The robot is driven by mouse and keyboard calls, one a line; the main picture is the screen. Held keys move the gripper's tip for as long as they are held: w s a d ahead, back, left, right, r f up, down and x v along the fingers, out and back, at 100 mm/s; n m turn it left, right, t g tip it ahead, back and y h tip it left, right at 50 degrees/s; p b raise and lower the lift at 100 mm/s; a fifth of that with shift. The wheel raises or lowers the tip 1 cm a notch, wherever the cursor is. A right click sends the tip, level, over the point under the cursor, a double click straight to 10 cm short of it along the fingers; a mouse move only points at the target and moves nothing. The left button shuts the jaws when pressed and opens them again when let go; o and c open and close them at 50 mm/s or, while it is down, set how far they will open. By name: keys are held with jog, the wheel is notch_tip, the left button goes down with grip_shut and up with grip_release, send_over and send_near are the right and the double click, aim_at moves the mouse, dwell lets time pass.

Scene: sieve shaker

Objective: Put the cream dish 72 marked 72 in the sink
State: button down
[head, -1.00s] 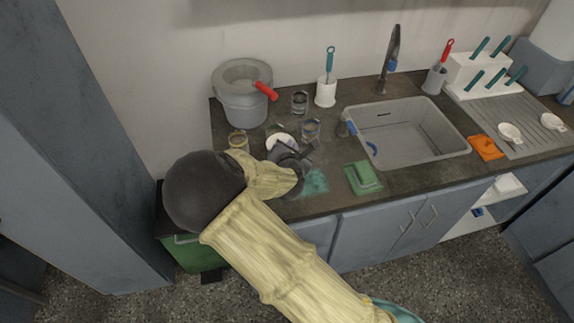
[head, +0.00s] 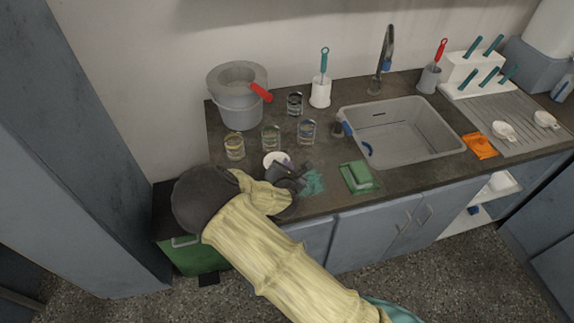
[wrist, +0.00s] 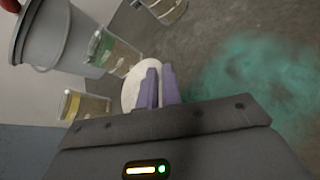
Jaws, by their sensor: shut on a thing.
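The cream dish (head: 276,159) is a small pale round piece at the counter's front left in the head view, partly hidden by my gripper. It also shows in the wrist view (wrist: 136,86), at the purple fingers. No marking on it is readable. My gripper (head: 300,172) is shut on the dish's edge; in the wrist view the two fingertips (wrist: 161,84) are close together at its right side. I cannot tell how far the dish is above the counter. The grey sink (head: 400,140) is to the right, with a blue-handled thing at its left rim.
Several glasses, one of them a glass (head: 306,132), stand behind the dish, near a grey bucket (head: 238,108). A tap (head: 385,60) rises behind the sink. An orange cloth (head: 479,146) lies right of it.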

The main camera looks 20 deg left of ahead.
jog(key=c, duration=1.6)
grip_release()
jog(key=shift+o, duration=0.2)
jog(key=v, duration=1.2)
jog(key=shift+r, duration=0.1)
jog(key=shift+d, duration=0.1)
